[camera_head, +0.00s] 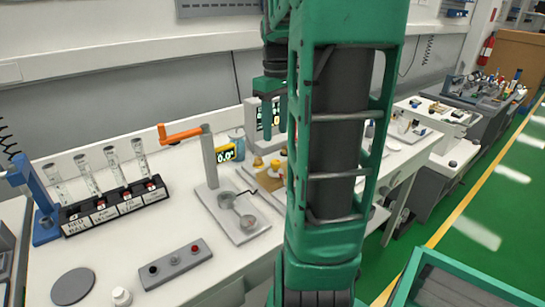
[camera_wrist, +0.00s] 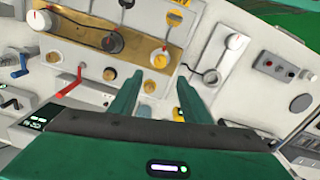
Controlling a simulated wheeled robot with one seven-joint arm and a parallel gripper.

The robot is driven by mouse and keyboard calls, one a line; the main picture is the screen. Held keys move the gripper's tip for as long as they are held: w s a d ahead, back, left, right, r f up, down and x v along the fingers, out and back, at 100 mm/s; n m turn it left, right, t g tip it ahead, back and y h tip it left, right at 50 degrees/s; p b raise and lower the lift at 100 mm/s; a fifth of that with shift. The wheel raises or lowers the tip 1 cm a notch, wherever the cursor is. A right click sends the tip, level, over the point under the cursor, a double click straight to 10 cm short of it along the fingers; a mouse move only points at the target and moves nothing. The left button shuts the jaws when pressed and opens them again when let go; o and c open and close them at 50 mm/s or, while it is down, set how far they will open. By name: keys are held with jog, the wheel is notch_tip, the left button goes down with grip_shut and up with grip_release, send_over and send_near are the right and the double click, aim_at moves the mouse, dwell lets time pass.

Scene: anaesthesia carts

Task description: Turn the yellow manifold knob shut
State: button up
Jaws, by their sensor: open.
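A round yellow knob (camera_wrist: 159,59) with a red mark on top sits at the edge of the brass-coloured panel (camera_wrist: 75,55) in the wrist view. I take it to be the manifold knob. In the head view a small yellow knob (camera_head: 275,165) shows below my gripper, partly crowded by my arm. My gripper (camera_wrist: 160,76) is open and empty. Its two green fingers point towards the yellow knob, which shows between and just beyond the tips. I cannot tell the gap in depth. In the head view my gripper (camera_head: 275,132) hangs above the panel.
A black knob (camera_wrist: 110,42) and a white knob (camera_wrist: 46,20) share the panel. A red lever (camera_wrist: 70,83) stands left of the fingers. In the head view an orange-handled lever (camera_head: 182,133) and a rack of tubes (camera_head: 113,205) stand to the left on the white bench.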

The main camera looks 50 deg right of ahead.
aim_at(275, 161)
notch_tip(275, 161, down, 10)
dwell(0.5)
jog(key=c, duration=1)
